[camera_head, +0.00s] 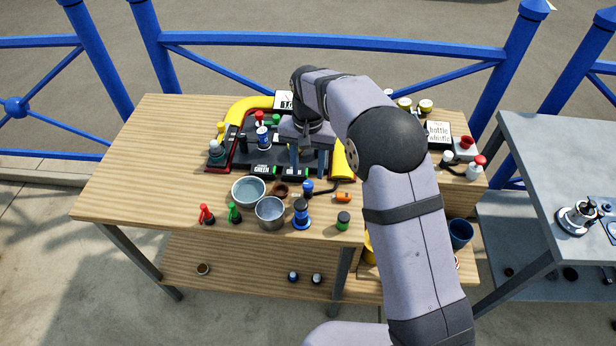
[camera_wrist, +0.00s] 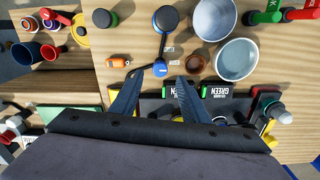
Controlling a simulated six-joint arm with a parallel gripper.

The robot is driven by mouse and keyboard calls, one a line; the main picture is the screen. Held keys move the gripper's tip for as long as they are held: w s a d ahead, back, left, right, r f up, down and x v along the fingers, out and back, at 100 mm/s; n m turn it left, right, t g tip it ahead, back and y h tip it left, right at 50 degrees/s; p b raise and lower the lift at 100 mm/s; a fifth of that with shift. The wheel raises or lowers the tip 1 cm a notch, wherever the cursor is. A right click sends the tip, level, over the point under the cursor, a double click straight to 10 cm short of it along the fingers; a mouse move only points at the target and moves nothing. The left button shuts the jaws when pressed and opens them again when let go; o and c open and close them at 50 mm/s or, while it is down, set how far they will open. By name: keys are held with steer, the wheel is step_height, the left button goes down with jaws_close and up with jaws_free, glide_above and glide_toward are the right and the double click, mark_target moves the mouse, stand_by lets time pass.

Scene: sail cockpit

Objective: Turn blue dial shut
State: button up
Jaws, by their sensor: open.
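A small blue dial (camera_head: 308,186) with a dark handle or hose running off to its right stands on the wooden table in the head view. In the wrist view the dial (camera_wrist: 160,68) lies just beyond and between my fingertips. Small pale labels lie near it, too small to read. My gripper (camera_head: 309,173) points down with its two fingers apart and nothing between them that I can see. The gripper (camera_wrist: 161,84) shows open in the wrist view. I cannot tell its exact height above the dial, but it looks close and apart from it.
A blue-based dark knob (camera_head: 301,214) stands in front of the dial. Two metal bowls (camera_head: 249,191) (camera_head: 270,212) and a small brown dish (camera_head: 280,190) are to its left. An orange piece (camera_head: 343,197) and a green-topped jar (camera_head: 343,220) are to its right. A dark tray of items sits behind.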

steer(key=shift+r, duration=1.1)
steer(key=shift+s+d+r, duration=0.1)
steer(key=shift+d, duration=0.2)
steer(key=s+d+r, duration=0.1)
steer(key=s+d, duration=0.9)
steer(key=d, duration=0.2)
steer(key=s+d+f, duration=0.1)
steer(key=s+d, duration=0.2)
steer(key=s, duration=0.4)
steer(key=s+d+f+n, duration=0.1)
steer(key=s+d, duration=0.3)
steer(key=s, duration=0.4)
steer(key=shift+s+d+f+n, duration=0.2)
steer(key=shift+d+f+n, duration=0.1)
steer(key=shift+f, duration=0.4)
